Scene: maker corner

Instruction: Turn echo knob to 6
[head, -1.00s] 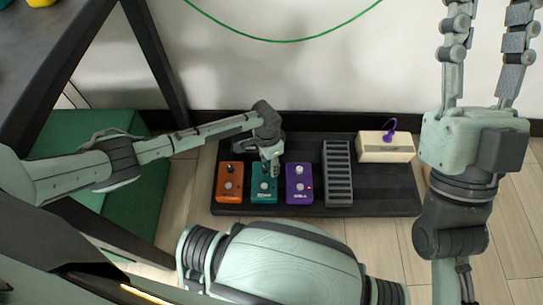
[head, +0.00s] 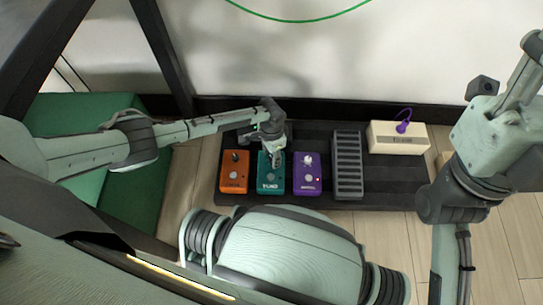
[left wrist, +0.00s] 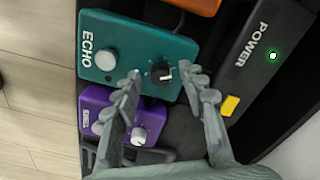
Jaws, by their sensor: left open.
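The teal echo pedal (head: 270,184) sits on the black pedalboard between the orange and purple pedals. It also shows in the left wrist view (left wrist: 118,40), with its ECHO label, a silver footswitch (left wrist: 106,60) and the black echo knob (left wrist: 160,71) with a white mark. My left gripper (left wrist: 163,76) is open, its two fingertips on either side of the knob with small gaps visible. In the head view my left gripper (head: 273,152) hides the knob from above. My right gripper (head: 527,85) is at the right edge, partly cut off, away from the pedals.
The orange pedal (head: 234,177) and purple pedal (head: 307,180) flank the echo pedal closely. A grey ribbed pedal (head: 348,165) and a cream box (head: 385,141) with a purple cable are further right. A black power unit (left wrist: 262,58) with a green light lies near the gripper.

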